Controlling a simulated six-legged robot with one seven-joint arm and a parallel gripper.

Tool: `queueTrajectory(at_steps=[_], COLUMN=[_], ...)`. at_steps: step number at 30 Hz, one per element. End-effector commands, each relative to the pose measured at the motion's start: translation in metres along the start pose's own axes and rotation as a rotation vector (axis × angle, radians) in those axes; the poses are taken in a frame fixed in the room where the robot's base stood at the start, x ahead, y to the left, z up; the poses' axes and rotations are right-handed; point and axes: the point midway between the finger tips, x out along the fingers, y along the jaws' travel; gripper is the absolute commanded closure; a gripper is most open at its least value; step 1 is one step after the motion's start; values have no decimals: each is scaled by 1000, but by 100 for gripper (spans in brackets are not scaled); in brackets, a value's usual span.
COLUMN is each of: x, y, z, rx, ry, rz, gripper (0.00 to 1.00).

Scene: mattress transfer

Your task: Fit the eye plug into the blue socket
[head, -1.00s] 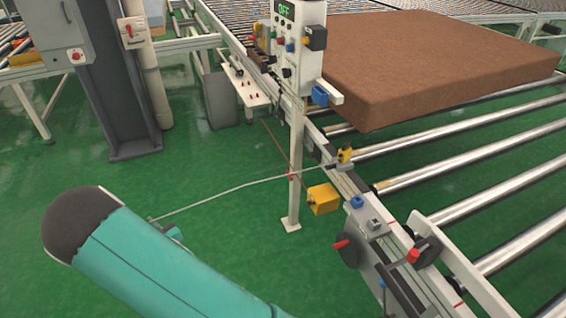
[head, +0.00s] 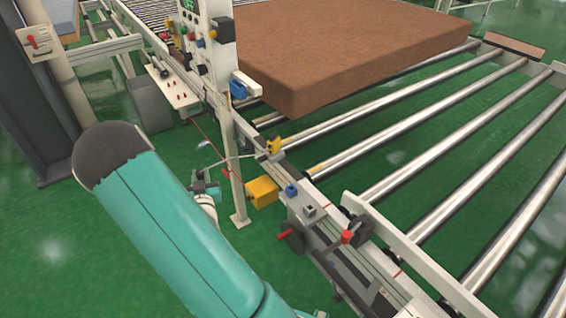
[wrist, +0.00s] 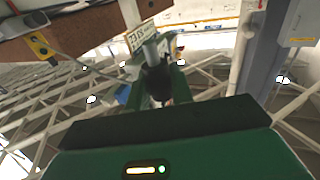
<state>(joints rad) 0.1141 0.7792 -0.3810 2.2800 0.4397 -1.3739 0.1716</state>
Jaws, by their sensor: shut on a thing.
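My gripper (head: 205,188) is beside the white control post, partly behind my teal arm in the head view. It is shut on the eye plug, a small grey-and-black piece (wrist: 152,58) in the wrist view. A pale cable (head: 228,159) runs from my gripper to the yellow photo eye (head: 273,146) on the conveyor rail. The photo eye also shows in the wrist view (wrist: 40,45). A blue socket-like block (head: 238,89) is on the post's control panel, above and right of my gripper, apart from it. Another blue part (head: 291,190) sits on the rail.
The white post (head: 239,180) stands close to my gripper, with a yellow box (head: 262,192) beside it. A brown mattress (head: 330,50) lies on the rollers behind. A red-handled clamp (head: 347,237) is on the near rail. Green floor is open at left.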

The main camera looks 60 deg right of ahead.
Motion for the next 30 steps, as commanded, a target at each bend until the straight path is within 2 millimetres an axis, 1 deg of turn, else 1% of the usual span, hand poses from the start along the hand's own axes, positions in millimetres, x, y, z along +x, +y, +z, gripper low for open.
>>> queueTrajectory(at_steps=[1, 2, 3, 5, 6, 8, 9, 11, 12, 15, 18, 20, 22, 30], x=[4, 5, 5, 5, 3, -1, -4, -11, -16, -28, -36, -38, -40, -39], y=[30, 46, 68, 100, 122, 155, 176, 206, 223, 258, 279, 286, 288, 288], z=[-4, -5, -7, -10, -12, -14, -16, -19, -20, -23, -24, -24, -25, -25], rx=[2, 1, 0, 0, 1, 1, 1, 3, 4, 6, 7, 8, 9, 8], ry=[0, -1, -2, -4, -7, -11, -13, -15, -18, -24, -28, -29, -29, -29], rz=[69, 107, 158, 233, 284, 361, 411, 481, 526, 613, 665, 683, 690, 688], gripper=[100, 100, 100, 100, 100, 100, 100, 100, 100, 100, 100, 100, 100, 100])
